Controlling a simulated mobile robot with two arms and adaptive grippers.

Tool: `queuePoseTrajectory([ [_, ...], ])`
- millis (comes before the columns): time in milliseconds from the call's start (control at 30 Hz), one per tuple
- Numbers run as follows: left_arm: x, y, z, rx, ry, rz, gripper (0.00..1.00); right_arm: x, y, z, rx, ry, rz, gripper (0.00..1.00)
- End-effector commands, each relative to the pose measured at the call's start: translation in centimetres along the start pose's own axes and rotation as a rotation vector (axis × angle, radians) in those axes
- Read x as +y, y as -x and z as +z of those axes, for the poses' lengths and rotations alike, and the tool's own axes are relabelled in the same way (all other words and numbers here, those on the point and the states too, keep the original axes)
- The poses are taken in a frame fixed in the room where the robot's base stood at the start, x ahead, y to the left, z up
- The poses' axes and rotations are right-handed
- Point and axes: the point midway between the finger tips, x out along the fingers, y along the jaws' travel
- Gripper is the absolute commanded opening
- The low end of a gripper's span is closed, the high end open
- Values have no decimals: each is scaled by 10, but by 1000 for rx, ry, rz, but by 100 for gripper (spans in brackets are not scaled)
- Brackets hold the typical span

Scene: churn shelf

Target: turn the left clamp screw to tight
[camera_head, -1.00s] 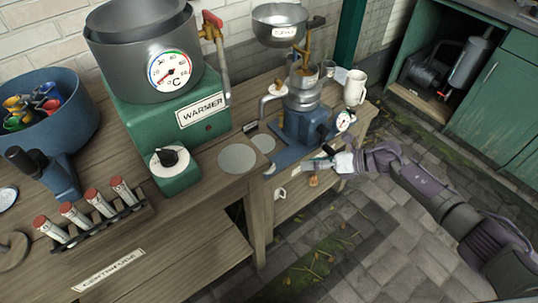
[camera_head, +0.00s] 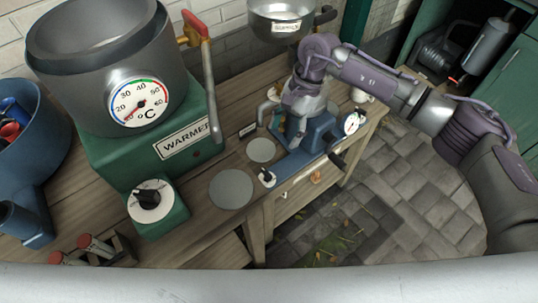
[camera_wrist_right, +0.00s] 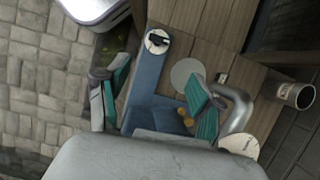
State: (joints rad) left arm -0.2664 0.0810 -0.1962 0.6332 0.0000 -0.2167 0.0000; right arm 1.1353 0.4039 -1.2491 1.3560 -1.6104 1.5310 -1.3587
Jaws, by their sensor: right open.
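A blue machine base (camera_head: 315,130) stands at the bench's right end. My right gripper (camera_head: 284,122) points down over its left part, and the wrist hides much of the machine. In the right wrist view, the open gripper (camera_wrist_right: 160,98) has green-padded fingers spread over the blue base (camera_wrist_right: 148,82). A small brass-coloured winged piece, possibly the clamp screw (camera_wrist_right: 186,116), shows close to the right finger. I cannot tell whether they touch or how tight it is. My left gripper is not in view.
A white dial with a black knob (camera_head: 267,177) sits at the base's front end. Grey discs (camera_head: 231,189) lie on the bench beside it. The green warmer (camera_head: 150,150) stands left. A curved metal spout (camera_wrist_right: 238,108) is close to the right finger.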

Motion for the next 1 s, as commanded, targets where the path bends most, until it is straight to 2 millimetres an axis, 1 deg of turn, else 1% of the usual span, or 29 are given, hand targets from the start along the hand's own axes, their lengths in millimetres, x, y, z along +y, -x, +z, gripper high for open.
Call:
queuePoseTrajectory([
  [33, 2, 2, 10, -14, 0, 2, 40, 1, -6, 1, -3, -1, 4, 67],
  [167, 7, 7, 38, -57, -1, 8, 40, 1, -29, 2, -5, -2, 4, 67],
  [200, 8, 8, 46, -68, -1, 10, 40, 1, -37, 2, -6, -3, 4, 67],
  [300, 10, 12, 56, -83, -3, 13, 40, 1, -60, 2, -7, -4, 4, 67],
  [433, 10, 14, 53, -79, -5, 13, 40, 1, -87, 2, -7, -4, 3, 67],
  [600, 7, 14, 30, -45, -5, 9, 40, 0, -115, 2, -6, -5, 2, 67],
  [733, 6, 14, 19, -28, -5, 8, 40, 0, -127, 1, -4, -5, 1, 67],
  [833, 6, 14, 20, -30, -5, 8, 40, 0, -132, 1, -5, -4, 0, 67],
  [1000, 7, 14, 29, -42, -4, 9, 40, 0, -133, 1, -4, -4, -1, 67],
])
